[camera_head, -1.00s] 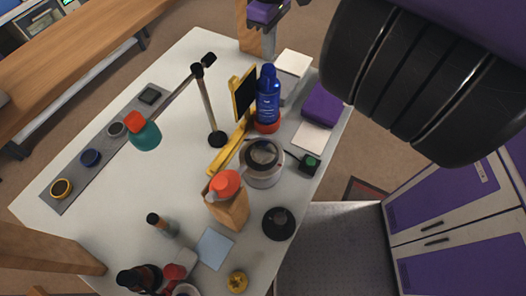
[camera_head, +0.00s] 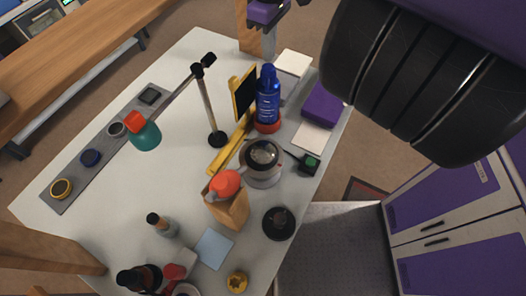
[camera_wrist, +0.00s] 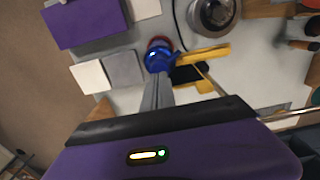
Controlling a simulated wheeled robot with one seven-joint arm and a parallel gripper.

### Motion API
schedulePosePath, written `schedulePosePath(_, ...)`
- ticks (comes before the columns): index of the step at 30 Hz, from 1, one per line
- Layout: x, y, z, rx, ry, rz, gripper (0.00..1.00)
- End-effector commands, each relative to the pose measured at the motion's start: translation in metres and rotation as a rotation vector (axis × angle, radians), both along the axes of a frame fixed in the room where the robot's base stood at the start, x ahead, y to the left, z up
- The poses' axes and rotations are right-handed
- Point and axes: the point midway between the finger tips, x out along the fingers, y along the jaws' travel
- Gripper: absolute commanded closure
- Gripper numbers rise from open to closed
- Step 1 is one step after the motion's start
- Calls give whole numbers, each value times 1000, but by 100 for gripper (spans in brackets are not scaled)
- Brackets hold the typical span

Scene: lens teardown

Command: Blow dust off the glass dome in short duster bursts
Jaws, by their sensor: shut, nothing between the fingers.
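The glass dome (camera_head: 263,153) sits on a round grey base near the middle of the table. It looks clear and shiny, with bright glints, and also shows at the top of the wrist view (camera_wrist: 214,12). The blue duster can (camera_head: 267,97) stands upright in a red ring beyond the dome. It also shows in the wrist view (camera_wrist: 157,56). My gripper (camera_head: 268,52) is shut and empty at the top of the head view, apart from the dome. In the wrist view, its grey fingers (camera_wrist: 157,90) point toward the can; the gap to it is hard to judge.
A yellow stand with a black panel (camera_head: 243,93) is close beside the can. A lamp post (camera_head: 207,105) rises to the left. A red bulb (camera_head: 224,183) sits on a wooden block before the dome. Purple (camera_head: 323,104) and white blocks lie right.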

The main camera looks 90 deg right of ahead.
Motion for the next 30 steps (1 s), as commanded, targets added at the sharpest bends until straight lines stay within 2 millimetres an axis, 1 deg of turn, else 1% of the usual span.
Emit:
schedulePosePath(17, 0, 0, 0, 0, 0, 0, 100)
schedulePosePath(30, 0, 0, -14, 0, 0, 0, 100)
